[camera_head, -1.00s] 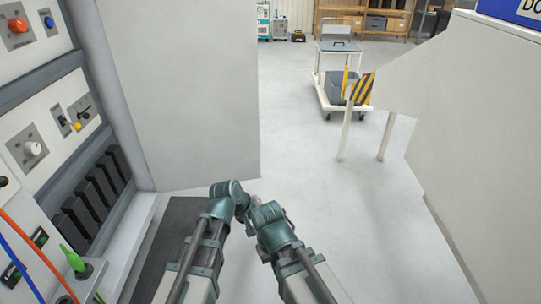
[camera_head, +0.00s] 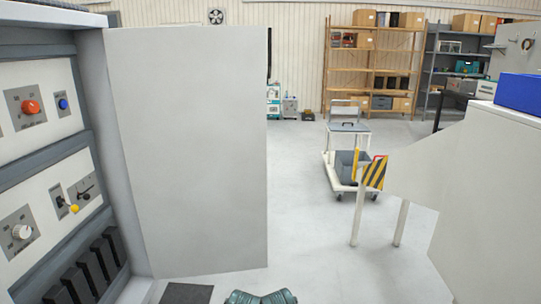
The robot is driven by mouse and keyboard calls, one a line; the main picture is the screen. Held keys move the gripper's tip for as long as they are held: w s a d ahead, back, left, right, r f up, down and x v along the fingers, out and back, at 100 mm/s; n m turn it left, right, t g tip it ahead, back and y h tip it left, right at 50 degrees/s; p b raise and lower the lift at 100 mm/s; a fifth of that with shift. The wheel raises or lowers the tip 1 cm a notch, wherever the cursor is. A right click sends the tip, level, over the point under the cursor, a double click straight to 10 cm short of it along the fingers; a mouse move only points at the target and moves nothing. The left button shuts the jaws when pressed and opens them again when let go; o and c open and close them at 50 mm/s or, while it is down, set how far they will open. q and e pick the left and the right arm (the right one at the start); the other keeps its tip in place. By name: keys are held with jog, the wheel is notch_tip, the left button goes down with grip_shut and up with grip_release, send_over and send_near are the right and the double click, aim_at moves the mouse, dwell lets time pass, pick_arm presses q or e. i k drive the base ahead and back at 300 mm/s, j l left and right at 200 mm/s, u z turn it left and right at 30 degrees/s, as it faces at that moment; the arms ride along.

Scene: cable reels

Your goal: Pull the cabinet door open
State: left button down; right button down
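The cabinet (camera_head: 110,165) stands at the left, its front panels showing a red knob, a blue button, a white dial and a yellow-tipped switch. Its grey door (camera_head: 190,150) is swung open, standing out from the cabinet's far side with its flat face toward me. No handle shows on this face. Only the tops of my teal arm joints show at the bottom edge. Neither of my grippers is in view, so whether either touches the door is hidden.
A pale grey panel or housing (camera_head: 480,200) with a blue box (camera_head: 519,92) on top stands at the right. A white cart (camera_head: 345,185) and a striped yellow-black barrier (camera_head: 375,173) stand ahead. Shelves (camera_head: 375,60) line the back wall. Floor between door and cart is clear.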

aim_at(190, 103)
jog(key=i+l, duration=0.15)
jog(key=i, duration=0.5)
jog(key=i+l, duration=0.2)
jog(key=i, duration=0.45)
jog(key=i+l+z, duration=0.1)
jog(key=i, duration=0.55)
